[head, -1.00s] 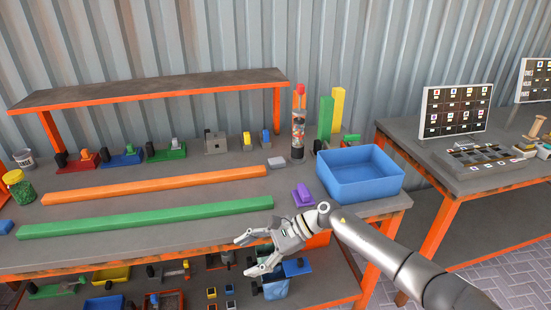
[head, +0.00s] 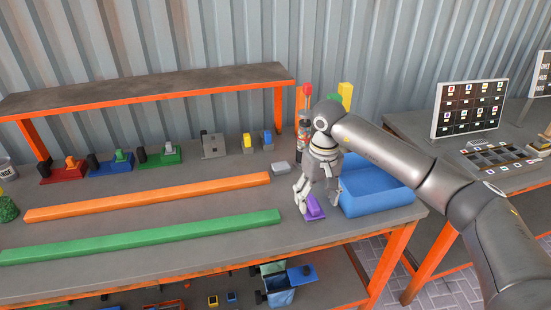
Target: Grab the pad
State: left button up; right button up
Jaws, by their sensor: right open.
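A purple pad-like object (head: 314,212) lies on the grey workbench (head: 200,247), just left of the blue bin. My right gripper (head: 318,198) points down over it, with its fingers spread open around its upper part. Part of the purple object is hidden behind the fingers, and I cannot tell whether they touch it. My left gripper is not in view.
A blue bin (head: 385,204) stands close on the right of my gripper, partly behind my arm. A long green beam (head: 140,237) and an orange beam (head: 150,197) lie to the left. A red-capped bottle (head: 304,130) stands behind the gripper.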

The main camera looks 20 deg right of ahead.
aim_at(281, 168)
jog(key=i, duration=0.9)
